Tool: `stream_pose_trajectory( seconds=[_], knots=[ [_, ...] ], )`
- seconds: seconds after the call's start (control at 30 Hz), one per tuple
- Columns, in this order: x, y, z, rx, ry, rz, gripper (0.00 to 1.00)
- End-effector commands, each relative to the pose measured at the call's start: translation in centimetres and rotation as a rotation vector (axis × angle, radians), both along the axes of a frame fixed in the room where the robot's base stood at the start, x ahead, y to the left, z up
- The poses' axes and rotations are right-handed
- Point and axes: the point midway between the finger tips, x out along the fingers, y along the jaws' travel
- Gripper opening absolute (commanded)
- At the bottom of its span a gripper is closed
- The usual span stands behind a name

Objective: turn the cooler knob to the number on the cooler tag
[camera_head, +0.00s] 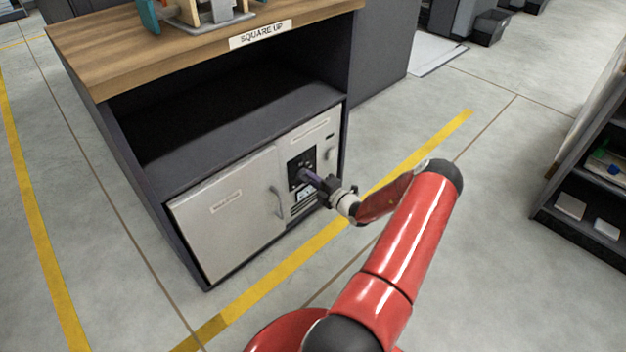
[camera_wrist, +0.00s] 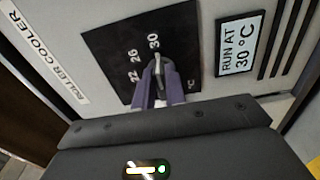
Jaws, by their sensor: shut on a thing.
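The cooler knob (camera_wrist: 158,62) sits on a black dial plate (camera_wrist: 112,48) marked 22, 26 and 30 °C, with 30 right above the knob in the wrist view. The knob's light grip appears to point up towards 30; its lower part is hidden by my fingers. The cooler tag (camera_wrist: 240,45), to the right of the dial, reads "RUN AT 30 °C". My gripper (camera_wrist: 160,78) is shut on the knob, with one purple finger on each side. In the head view my gripper (camera_head: 312,179) reaches the dark panel on the cooler front (camera_head: 318,140).
A "ROLLER COOLER" label (camera_wrist: 45,52) is left of the dial. A door with a handle (camera_head: 277,201) is left of the panel. The wooden counter (camera_head: 130,50) is above an open shelf. Dark shelving (camera_head: 590,205) stands at right; the floor between is clear.

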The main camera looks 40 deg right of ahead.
Motion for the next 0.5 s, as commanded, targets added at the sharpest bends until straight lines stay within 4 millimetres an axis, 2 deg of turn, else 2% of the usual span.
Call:
stream_pose_trajectory(
  seconds=[0.13,0.17,0.3,0.5],
  knots=[
    [0.06,-0.13,0.05,0.001,-0.001,-0.003,0.0],
    [0.06,-0.13,0.05,0.001,-0.001,-0.003,0.15],
    [0.05,-0.09,0.04,0.0,0.0,-0.002,0.34],
    [0.01,-0.05,0.02,0.0,0.0,-0.001,0.35]
  ],
)
